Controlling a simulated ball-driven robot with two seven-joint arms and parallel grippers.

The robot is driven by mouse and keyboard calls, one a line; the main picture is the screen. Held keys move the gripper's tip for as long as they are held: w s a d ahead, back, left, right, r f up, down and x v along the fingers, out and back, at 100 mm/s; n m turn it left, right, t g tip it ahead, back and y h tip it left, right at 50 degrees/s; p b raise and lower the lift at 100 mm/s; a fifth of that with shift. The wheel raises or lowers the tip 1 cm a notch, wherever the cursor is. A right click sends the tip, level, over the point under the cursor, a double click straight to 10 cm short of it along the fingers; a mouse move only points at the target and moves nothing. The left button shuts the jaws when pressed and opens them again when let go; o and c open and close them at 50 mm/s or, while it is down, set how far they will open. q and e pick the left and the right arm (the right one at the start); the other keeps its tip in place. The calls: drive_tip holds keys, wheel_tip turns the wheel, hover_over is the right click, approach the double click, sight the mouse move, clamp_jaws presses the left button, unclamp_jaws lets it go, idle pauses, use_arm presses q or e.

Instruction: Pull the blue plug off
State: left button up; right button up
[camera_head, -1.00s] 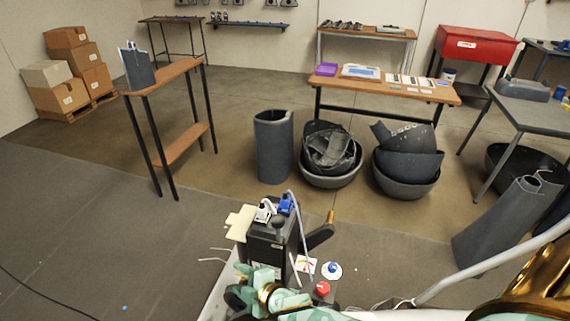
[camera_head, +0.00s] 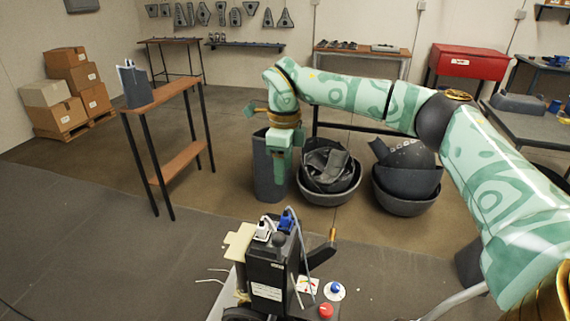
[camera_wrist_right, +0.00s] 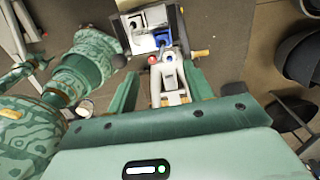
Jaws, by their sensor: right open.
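The blue plug (camera_head: 286,220) sits in the top of a black box (camera_head: 268,268) at the lower middle of the head view, with a cable running down from it. A white plug (camera_head: 263,231) sits just left of it. In the right wrist view the blue plug (camera_wrist_right: 162,40) shows near the top, beyond the fingers. My right gripper (camera_head: 281,178) is raised above and behind the box in the head view, fingers downward. Its two fingers (camera_wrist_right: 162,88) are apart, with nothing held between them. My left gripper is not seen.
A red button (camera_head: 326,311) and a blue button (camera_head: 335,288) are right of the box. A dark cylinder (camera_head: 268,185) and bins of dark scrap (camera_head: 330,192) stand behind. A narrow wooden shelf table (camera_head: 165,93) stands at left. Open floor lies between.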

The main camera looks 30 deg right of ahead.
sight(285, 210)
drive_tip(key=f+b, duration=0.1)
drive_tip(key=f, duration=0.4)
drive_tip(key=f+b, duration=0.1)
drive_tip(key=f, duration=0.4)
drive_tip(key=f+b, duration=0.2)
drive_tip(key=f, duration=0.4)
drive_tip(key=shift+d, duration=0.25)
clamp_jaws()
drive_tip(key=shift+r, duration=0.15)
drive_tip(key=shift+r+p, duration=3.55)
drive_tip(key=shift+r, duration=0.45)
